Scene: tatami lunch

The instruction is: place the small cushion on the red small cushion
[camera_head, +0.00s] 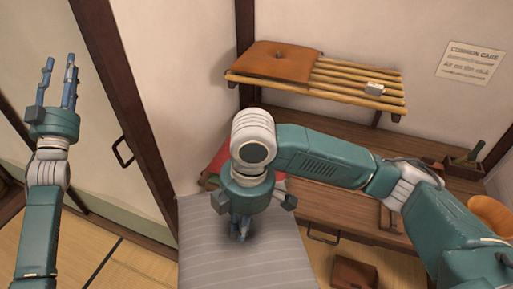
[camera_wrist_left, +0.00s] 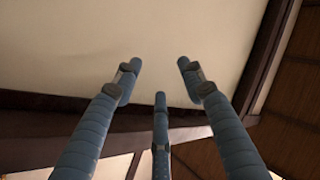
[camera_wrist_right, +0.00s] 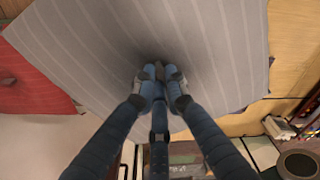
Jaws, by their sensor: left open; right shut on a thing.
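A grey striped cushion (camera_head: 215,250) hangs from my right gripper (camera_head: 240,230), whose fingers are shut on the middle of its upper face. In the right wrist view the grey cushion (camera_wrist_right: 90,40) fills the upper middle, and its fabric dips around the closed fingertips (camera_wrist_right: 158,75). A red cushion (camera_head: 217,163) shows behind the grey one, mostly hidden by it and by my right arm. It also shows at the left of the right wrist view (camera_wrist_right: 30,85). My left gripper (camera_head: 60,75) is open, empty and raised at the far left, away from the cushions.
A brown cushion (camera_head: 275,62) lies on a slatted wall shelf (camera_head: 350,83) beside a small white object (camera_head: 374,89). Below is a wooden bench (camera_head: 400,150) with a planter (camera_head: 465,162). A brown box (camera_head: 354,273) stands on the floor. A sliding door (camera_head: 75,150) is left.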

